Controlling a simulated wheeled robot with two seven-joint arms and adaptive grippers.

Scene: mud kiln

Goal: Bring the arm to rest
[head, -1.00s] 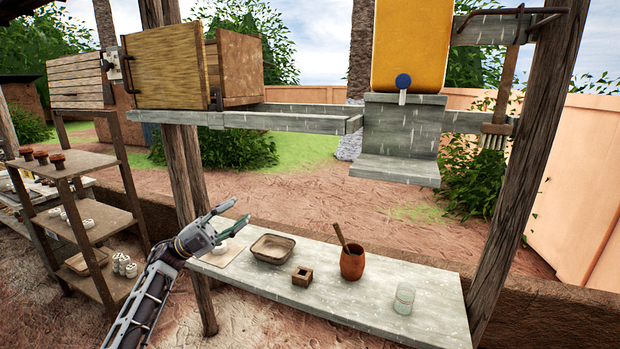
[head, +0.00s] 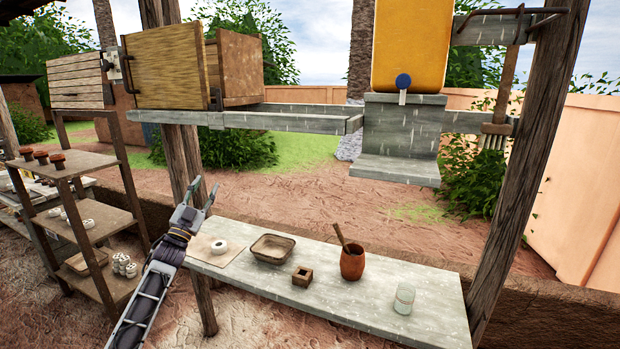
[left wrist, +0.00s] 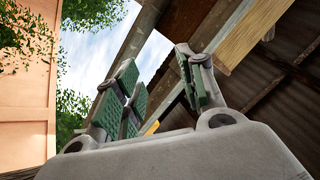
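My left gripper (head: 202,193) is raised at the left end of the grey shelf, in front of the wooden post, with its fingers pointing up. Its fingers are apart with nothing between them. In the left wrist view the green-padded fingers (left wrist: 155,95) stand apart and empty, against sky and a roof. A white ring-shaped piece (head: 219,246) lies on a flat board (head: 206,257) just right of the gripper, apart from it. My right gripper is in neither view.
The grey shelf (head: 330,305) holds a shallow tray (head: 272,249), a small wooden box (head: 302,276), a reddish pot (head: 352,263) with a stick and a glass jar (head: 404,299). A wooden rack (head: 98,222) stands at left. A yellow water container (head: 412,45) sits above at right.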

